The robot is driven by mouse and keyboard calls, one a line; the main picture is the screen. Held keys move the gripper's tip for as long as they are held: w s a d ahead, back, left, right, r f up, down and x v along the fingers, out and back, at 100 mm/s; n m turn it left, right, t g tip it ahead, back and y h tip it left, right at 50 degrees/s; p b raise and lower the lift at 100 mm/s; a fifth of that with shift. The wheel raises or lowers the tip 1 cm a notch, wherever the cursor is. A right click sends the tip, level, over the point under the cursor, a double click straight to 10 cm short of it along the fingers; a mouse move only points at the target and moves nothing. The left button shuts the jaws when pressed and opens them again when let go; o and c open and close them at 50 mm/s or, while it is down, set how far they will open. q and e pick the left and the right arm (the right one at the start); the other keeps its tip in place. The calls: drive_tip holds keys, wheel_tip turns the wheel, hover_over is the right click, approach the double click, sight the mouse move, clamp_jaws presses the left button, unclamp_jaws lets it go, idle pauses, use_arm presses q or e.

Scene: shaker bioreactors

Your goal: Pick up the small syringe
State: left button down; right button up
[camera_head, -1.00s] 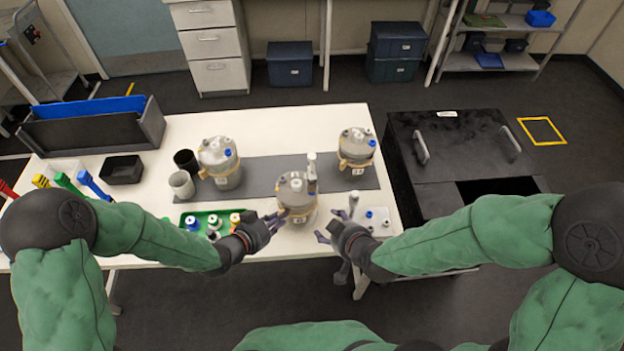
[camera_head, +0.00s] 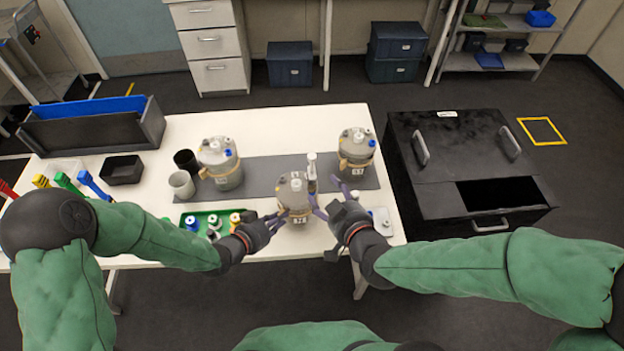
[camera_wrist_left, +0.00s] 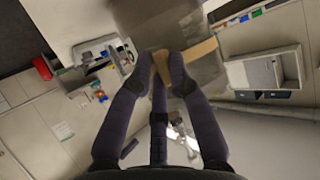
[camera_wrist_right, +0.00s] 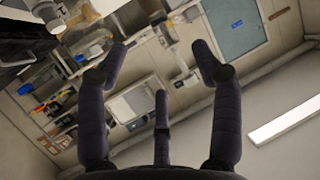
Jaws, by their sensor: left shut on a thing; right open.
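The front grey bioreactor (camera_head: 296,188) with a tan band stands at the table's front edge. My left gripper (camera_head: 281,219) is shut on its tan strap, which also shows between the fingertips in the left wrist view (camera_wrist_left: 160,66). A slim upright pale cylinder (camera_head: 311,170) stands at that bioreactor's right side; I cannot tell whether it is the small syringe. My right gripper (camera_head: 331,199) is open and empty, its fingers just right of the bioreactor. It partly covers a small white tray (camera_head: 382,224). In the right wrist view its fingers (camera_wrist_right: 160,62) are wide apart.
Two more bioreactors stand behind, one at left (camera_head: 221,165) and one at right (camera_head: 356,155). A green tray (camera_head: 183,219) with small bottles lies left of my left gripper. Cups (camera_head: 181,185), coloured-handled tools (camera_head: 90,184) and a black bin (camera_head: 122,170) are further left. A black chest (camera_head: 430,190) stands at right.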

sight(314, 177)
drive_tip(key=shift+x, duration=4.9)
drive_tip(key=shift+r, duration=0.1)
drive_tip(key=c, duration=1.2)
